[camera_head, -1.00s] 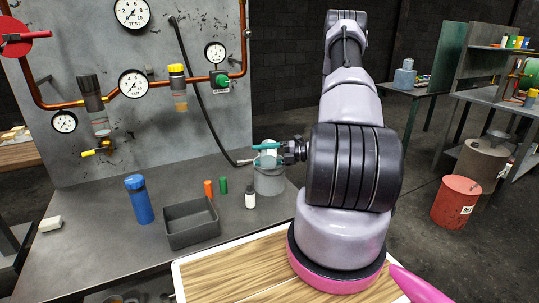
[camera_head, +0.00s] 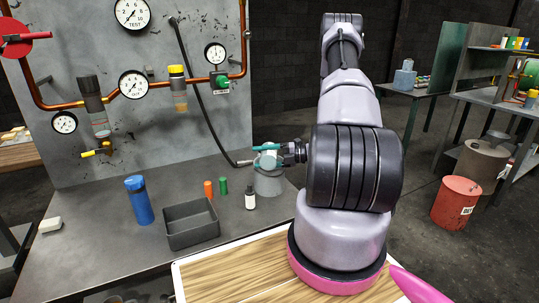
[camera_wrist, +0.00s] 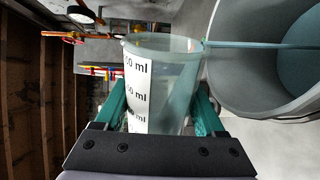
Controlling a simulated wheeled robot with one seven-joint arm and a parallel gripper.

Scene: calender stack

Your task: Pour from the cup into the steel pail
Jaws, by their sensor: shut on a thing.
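My gripper (camera_wrist: 160,95) is shut on a translucent cup (camera_wrist: 172,80) with a white millilitre scale on its side; the teal fingers press on both sides of it. In the head view my gripper (camera_head: 275,153) holds the cup (camera_head: 268,160) tilted above the steel pail (camera_head: 268,184). The pail, seen in the wrist view (camera_wrist: 235,90), is grey, with its mouth beside the cup's rim. A thin teal stream runs from the cup's rim into the pail, and teal liquid shows inside the pail. The liquid level in the cup is unclear.
A small dark bottle (camera_head: 250,199), green (camera_head: 223,186) and orange (camera_head: 208,189) items, a grey tray (camera_head: 190,224) and a blue bottle (camera_head: 139,201) stand left of the pail on the metal bench (camera_head: 90,240). A black hose (camera_head: 203,110) hangs from the gauge panel (camera_head: 60,140) close to the pail.

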